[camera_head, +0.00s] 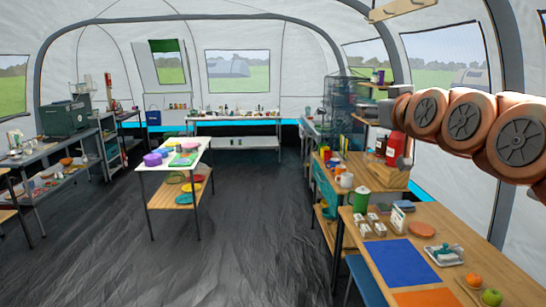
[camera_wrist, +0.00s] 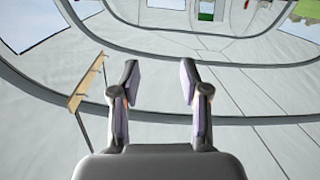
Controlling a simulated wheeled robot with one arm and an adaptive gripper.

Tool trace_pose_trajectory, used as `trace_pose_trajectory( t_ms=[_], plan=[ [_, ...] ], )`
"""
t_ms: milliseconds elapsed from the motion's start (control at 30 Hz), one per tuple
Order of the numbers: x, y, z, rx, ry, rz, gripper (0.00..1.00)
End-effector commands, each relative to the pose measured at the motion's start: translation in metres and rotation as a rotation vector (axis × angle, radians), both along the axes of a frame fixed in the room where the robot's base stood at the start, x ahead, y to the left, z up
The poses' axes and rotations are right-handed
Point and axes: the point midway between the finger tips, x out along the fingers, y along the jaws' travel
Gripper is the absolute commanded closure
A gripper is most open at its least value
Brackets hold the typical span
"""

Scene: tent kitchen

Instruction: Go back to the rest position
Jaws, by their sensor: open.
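My gripper (camera_wrist: 160,88) shows in the wrist view with its two dark fingers spread apart. It is open, and nothing is between the fingers. Behind the fingers is the pale tent fabric with dark curved poles. In the head view my copper-coloured arm reaches in from the right edge at upper height. It is above the wooden table (camera_head: 475,225) and the shelf area on the right. The gripper's fingers cannot be made out clearly in the head view.
The wooden table holds a blue mat (camera_head: 400,262), an orange mat (camera_head: 427,298), a tray (camera_head: 444,256) and fruit. A wooden bar (camera_head: 402,9) hangs near the ceiling. A white table (camera_head: 172,160) stands mid-left. The dark floor (camera_head: 255,235) between is clear.

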Motion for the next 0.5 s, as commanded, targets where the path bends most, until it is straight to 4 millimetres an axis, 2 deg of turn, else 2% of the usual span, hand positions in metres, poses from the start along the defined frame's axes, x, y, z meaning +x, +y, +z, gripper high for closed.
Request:
trace_pose_trajectory(
  t_ms=[33,167,200,367,500],
  plan=[
    [-0.008,0.013,-0.026,-0.005,0.076,0.02,0.55],
    [-0.036,0.04,-0.096,-0.016,0.282,0.055,0.55],
    [-0.047,0.046,-0.118,-0.018,0.349,0.062,0.55],
    [-0.099,0.061,-0.202,-0.029,0.611,0.064,0.55],
    [-0.155,0.064,-0.266,-0.036,0.836,0.038,0.55]
  ],
)
